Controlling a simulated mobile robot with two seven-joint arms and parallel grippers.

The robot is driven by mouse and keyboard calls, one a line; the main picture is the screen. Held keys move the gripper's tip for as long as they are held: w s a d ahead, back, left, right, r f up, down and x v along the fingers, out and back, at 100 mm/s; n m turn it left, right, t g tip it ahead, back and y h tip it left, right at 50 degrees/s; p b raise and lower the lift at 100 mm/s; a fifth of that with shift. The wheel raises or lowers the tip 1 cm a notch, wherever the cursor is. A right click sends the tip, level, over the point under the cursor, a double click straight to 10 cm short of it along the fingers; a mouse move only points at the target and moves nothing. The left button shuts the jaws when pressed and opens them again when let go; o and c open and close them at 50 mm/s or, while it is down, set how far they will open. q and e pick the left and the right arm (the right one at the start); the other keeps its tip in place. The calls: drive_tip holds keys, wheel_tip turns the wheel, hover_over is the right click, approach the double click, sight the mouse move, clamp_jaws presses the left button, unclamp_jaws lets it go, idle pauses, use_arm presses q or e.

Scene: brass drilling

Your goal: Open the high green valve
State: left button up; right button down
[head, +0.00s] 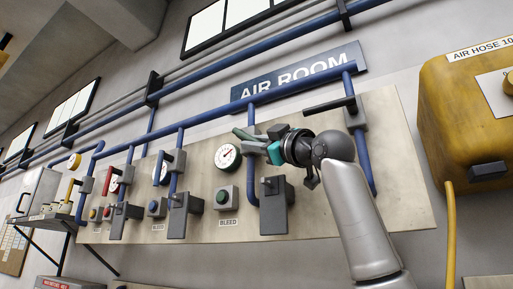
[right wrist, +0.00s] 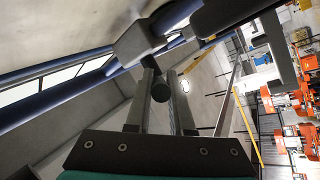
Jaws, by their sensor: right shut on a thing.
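In the right wrist view, the two fingers of my right gripper (right wrist: 160,103) stand on either side of a dark, round-ended lever (right wrist: 160,89). The grey valve block (right wrist: 135,43) is just beyond the fingertips. The lever's colour looks dark there. My left gripper is in neither view.
A round gauge (head: 228,157) and a BLEED button box (head: 226,197) are left of the gripper. A grey box (head: 275,205) is below it. A black lever (head: 330,105) is close above right. A yellow air hose case (head: 465,120) stands at the right.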

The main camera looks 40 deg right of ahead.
drive_tip(key=shift+w+a+f+m+t+b, duration=0.15)
drive_tip(key=shift+w+f+m+t+b, duration=0.15)
drive_tip(key=shift+f+m+t+b, duration=0.25)
drive_tip(key=shift+r+t+h, duration=0.15)
drive_tip(key=shift+t+h, duration=0.25)
drive_tip(key=shift+t, duration=0.05)
drive_tip(key=c, duration=0.8)
unclamp_jaws()
drive_tip(key=shift+s+f+b, duration=0.4)
drive_tip(key=shift+b, duration=0.2)
drive_tip(key=shift+b+v, duration=3.2)
drive_tip(key=shift+v, duration=3.8)
